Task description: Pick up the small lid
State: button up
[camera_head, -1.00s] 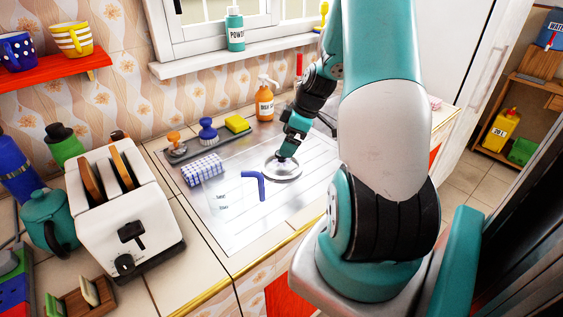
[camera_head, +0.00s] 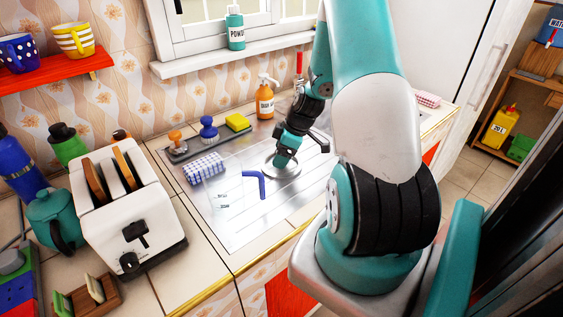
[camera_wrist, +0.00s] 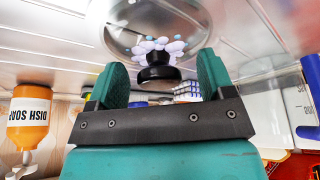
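The small lid (camera_head: 294,174) is a round glass lid with a metal rim, lying on the ribbed metal drainboard in the head view. In the wrist view the lid (camera_wrist: 185,22) fills the top middle, with a black knob and pale petal-like shapes around its base. My gripper (camera_wrist: 162,72) is open, its two teal fingers standing either side of the knob with gaps on both sides. In the head view my gripper (camera_head: 283,161) is low over the lid and hides part of it.
A blue-handled clear vessel (camera_head: 225,184) stands left of the lid. A checked cloth (camera_head: 205,169), a tray with brushes and a yellow sponge (camera_head: 238,123) lie behind it. An orange dish soap bottle (camera_head: 265,101) stands at the back. The drainboard front is clear.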

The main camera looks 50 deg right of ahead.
jog(key=shift+s+f, duration=0.1)
jog(key=c, duration=0.3)
jog(key=shift+f, duration=0.1)
jog(key=shift+c, duration=0.5)
jog(key=shift+s+a, duration=0.1)
